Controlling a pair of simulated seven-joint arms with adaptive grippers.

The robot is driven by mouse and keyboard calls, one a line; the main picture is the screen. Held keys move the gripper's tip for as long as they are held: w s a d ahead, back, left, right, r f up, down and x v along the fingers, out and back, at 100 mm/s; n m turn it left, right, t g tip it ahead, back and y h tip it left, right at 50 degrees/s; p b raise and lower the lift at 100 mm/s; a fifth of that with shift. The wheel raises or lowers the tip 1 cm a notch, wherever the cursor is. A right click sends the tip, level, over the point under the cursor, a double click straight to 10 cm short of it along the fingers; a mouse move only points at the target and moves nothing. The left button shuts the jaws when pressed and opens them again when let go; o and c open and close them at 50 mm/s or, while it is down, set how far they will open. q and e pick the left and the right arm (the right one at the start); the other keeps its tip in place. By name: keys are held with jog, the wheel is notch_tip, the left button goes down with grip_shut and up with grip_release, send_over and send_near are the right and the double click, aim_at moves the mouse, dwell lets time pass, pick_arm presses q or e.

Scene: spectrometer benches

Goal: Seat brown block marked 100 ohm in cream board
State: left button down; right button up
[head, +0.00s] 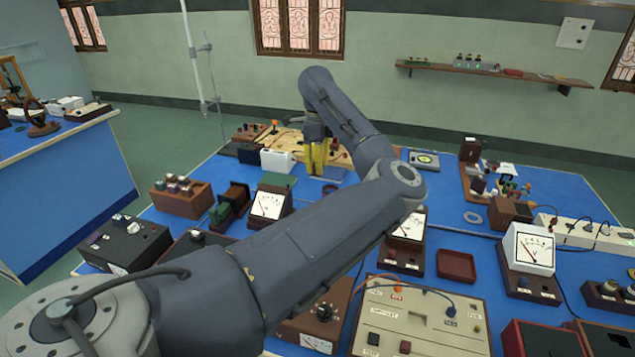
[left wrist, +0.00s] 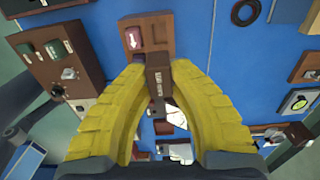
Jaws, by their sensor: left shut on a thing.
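My left gripper (head: 317,158) hangs over the far part of the blue bench, its yellow fingers pointing down. In the left wrist view its fingers (left wrist: 158,75) are shut on a brown block (left wrist: 157,83) with a pale marking too small to read surely. The block is hidden or too small to make out in the head view. A cream board (head: 455,322) with labels, knobs and a slot lies at the near edge of the bench, well away from the gripper. My arm passes just left of it. My right gripper is not in view.
A tan wooden board (head: 345,158) lies behind the gripper. Meters (head: 268,205), a brown rack (head: 180,197) and a white box (head: 277,160) stand to its left. A white meter (head: 530,248) and a power strip (head: 585,232) are at right. An empty maroon tray (head: 457,265) lies beyond the cream board.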

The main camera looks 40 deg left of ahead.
pick_arm(q)
jog(key=shift+r, duration=3.35)
